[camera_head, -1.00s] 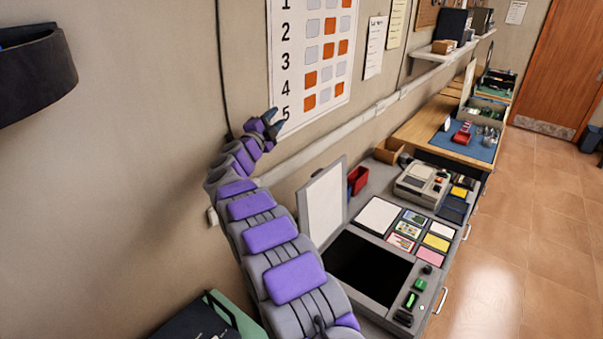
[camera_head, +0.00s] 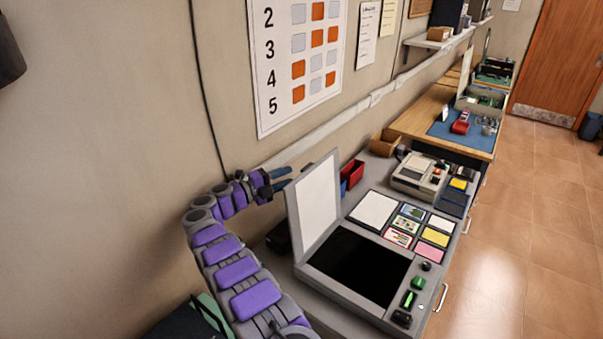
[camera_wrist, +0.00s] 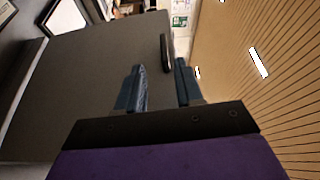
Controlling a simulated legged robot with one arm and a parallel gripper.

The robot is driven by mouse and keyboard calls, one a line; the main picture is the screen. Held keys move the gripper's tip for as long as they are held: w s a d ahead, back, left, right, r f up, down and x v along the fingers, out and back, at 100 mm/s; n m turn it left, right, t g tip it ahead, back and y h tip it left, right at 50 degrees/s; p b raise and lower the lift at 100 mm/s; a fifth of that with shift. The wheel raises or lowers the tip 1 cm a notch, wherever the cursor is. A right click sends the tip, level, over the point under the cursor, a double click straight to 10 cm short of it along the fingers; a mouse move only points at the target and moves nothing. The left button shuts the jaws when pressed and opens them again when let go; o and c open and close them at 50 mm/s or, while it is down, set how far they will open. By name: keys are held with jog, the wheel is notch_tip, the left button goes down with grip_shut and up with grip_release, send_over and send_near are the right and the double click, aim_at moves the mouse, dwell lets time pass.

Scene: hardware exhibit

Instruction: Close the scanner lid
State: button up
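The scanner (camera_head: 385,305) sits on the grey counter with its black glass bare. Its lid (camera_head: 312,205) stands nearly upright at the left edge of the glass, white inner face toward the right. My gripper (camera_head: 283,178) is to the left of the lid, at its upper part, on the outer side; I cannot tell whether it touches. In the wrist view my gripper (camera_wrist: 160,67) has its two blue fingers apart with nothing between them. A large grey panel (camera_wrist: 85,75), apparently the lid's outer face, lies beyond them, with a dark bar (camera_wrist: 165,52) near its edge.
The wall with a numbered chart (camera_head: 298,60) is close behind my arm. A red bin (camera_head: 352,173) stands just behind the lid. Cards, pads and a beige device (camera_head: 418,178) cover the counter beyond the scanner. Floor is open at the right.

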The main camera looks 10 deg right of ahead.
aim_at(302, 170)
jog(key=x, duration=0.5)
jog(key=shift+w+d+r+b, duration=0.1)
jog(key=shift+w+r+b, duration=0.1)
jog(key=shift+b, duration=0.2)
jog(key=shift+d+r, duration=0.1)
jog(key=shift+d, duration=0.45)
jog(key=shift+a, duration=0.3)
jog(key=c, duration=0.6)
grip_shut()
